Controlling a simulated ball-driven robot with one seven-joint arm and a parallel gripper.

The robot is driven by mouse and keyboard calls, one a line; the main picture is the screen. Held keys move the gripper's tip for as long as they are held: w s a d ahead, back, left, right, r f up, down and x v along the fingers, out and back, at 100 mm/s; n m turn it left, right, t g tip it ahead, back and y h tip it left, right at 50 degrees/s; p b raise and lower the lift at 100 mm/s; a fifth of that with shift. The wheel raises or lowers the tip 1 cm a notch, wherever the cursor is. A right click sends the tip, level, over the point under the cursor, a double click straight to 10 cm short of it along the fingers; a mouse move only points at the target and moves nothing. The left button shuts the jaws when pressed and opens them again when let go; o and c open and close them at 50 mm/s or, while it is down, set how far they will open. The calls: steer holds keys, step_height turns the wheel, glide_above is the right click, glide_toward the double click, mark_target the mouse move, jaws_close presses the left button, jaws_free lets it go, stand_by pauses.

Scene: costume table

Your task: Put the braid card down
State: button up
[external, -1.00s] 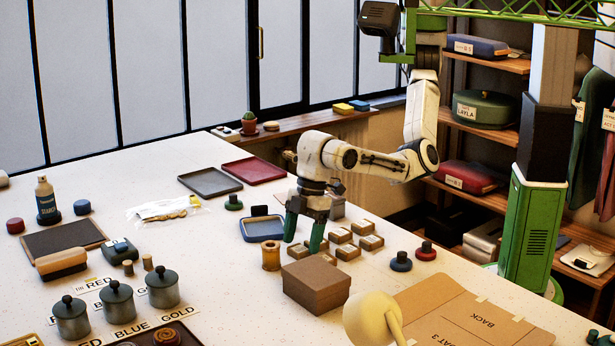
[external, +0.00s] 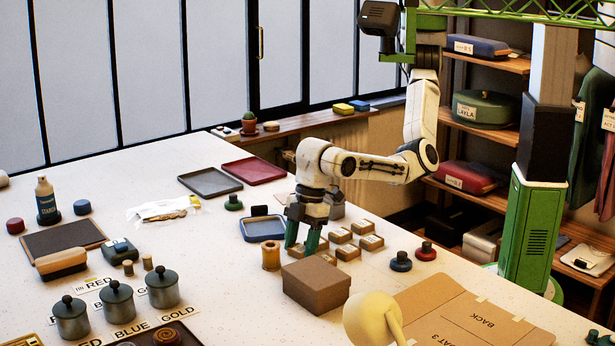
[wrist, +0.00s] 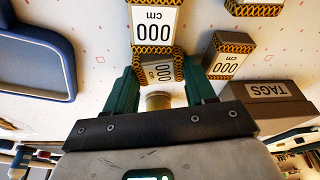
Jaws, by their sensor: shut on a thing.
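My gripper (wrist: 160,88) is shut on a braid card (wrist: 161,72), a small block with a white "000 cm" face and black-and-gold braid along its edges. The card sits between the two green fingers in the wrist view. In the external view my gripper (external: 302,238) points down over the table, behind the brown box. The fingers and the box partly hide the held card there, and I cannot tell whether it touches the table. Other braid cards lie just beyond it, one close ahead (wrist: 155,24) and one to the right (wrist: 228,55).
The brown box (external: 316,285), labelled TAGS in the wrist view (wrist: 268,98), stands close in front. A wooden spool (external: 271,256) and a blue-rimmed tray (external: 263,228) are to the left. Red and blue knobbed pieces (external: 426,251) are to the right. Bare tabletop (external: 225,270) lies farther left.

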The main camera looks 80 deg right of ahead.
steer(key=shift+r, duration=0.85)
steer(key=s+d+r+p, duration=0.2)
steer(key=s+d+r, duration=0.75)
steer(key=r, duration=0.25)
steer(key=s+a+r+n+g+p, duration=0.1)
steer(key=s+a+r+n, duration=0.15)
steer(key=a, duration=0.35)
steer(key=s+a+r+n+g+p, duration=0.1)
steer(key=s+a+r+n+p, duration=0.15)
steer(key=a+n, duration=0.2)
steer(key=b, duration=0.9)
glide_toward(317, 263)
steer(key=shift+s+a+f+y, duration=0.1)
steer(key=shift+s+f+y, duration=0.2)
steer(key=shift+s+f, duration=0.4)
steer(key=shift+w+a+f, duration=0.25)
steer(key=shift+f, duration=0.15)
steer(key=shift+w+a+f, duration=0.25)
steer(key=shift+f, duration=1.75)
